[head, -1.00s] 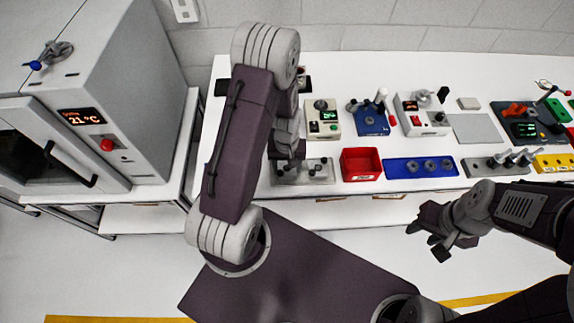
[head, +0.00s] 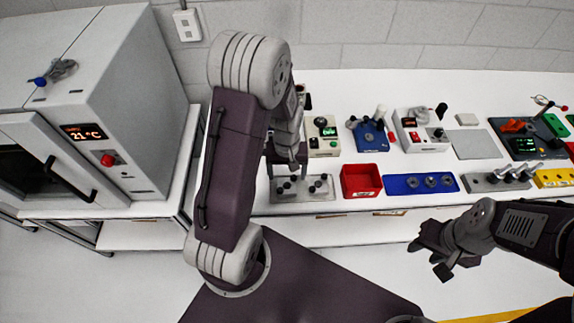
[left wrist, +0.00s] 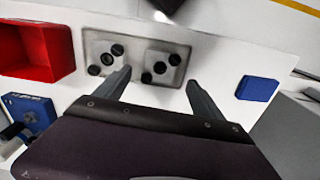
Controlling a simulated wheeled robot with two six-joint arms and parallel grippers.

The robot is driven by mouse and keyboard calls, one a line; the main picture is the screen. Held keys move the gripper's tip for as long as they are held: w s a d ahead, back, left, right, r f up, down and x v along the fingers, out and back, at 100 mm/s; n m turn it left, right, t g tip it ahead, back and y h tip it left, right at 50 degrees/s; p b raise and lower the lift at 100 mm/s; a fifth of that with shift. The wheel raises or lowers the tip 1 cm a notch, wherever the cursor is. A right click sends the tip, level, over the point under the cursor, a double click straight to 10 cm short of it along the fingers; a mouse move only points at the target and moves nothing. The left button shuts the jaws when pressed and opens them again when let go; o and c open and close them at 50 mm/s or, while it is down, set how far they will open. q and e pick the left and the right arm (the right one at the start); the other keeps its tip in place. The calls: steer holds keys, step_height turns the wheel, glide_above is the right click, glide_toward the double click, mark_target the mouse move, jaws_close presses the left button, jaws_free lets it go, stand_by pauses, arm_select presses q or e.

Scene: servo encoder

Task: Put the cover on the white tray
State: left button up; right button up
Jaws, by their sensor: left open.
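A light grey-white tray (head: 328,181) lies at the front edge of the bench. Two pale pieces with black knobs sit in it; the left wrist view shows the tray (left wrist: 134,88) and the pieces (left wrist: 104,52) (left wrist: 160,64) from above. My left gripper (head: 287,168) is over the tray's left part, open and empty, its fingers (left wrist: 157,80) apart and pointing at the tray. I cannot tell which thing is the cover; a flat grey plate (head: 474,145) and a small pale block (head: 466,119) lie farther right. My right gripper (head: 430,258) hangs in front of the bench, fingers apart, empty.
Right of the tray stand a red bin (head: 361,182) and a blue plate with round sockets (head: 420,184). A blue block (left wrist: 257,88) shows in the left wrist view. An oven (head: 105,110) stands left.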

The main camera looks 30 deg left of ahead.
arm_select(q)
step_height(320, 180, up, 6)
steer(key=s+d+f+m+t+b, duration=0.1)
steer(key=s+d+m+b, duration=0.1)
steer(key=s+d+m, duration=0.3)
steer(key=shift+s+d+f+b, duration=0.15)
steer(key=shift+s+b, duration=0.25)
steer(key=shift+s, duration=0.85)
steer(key=o, duration=0.5)
steer(key=shift+r+p, duration=0.35)
steer(key=shift+c, duration=0.2)
steer(key=shift+s+d+r, duration=0.1)
steer(key=shift+s+d, duration=0.05)
steer(key=shift+m, duration=0.3)
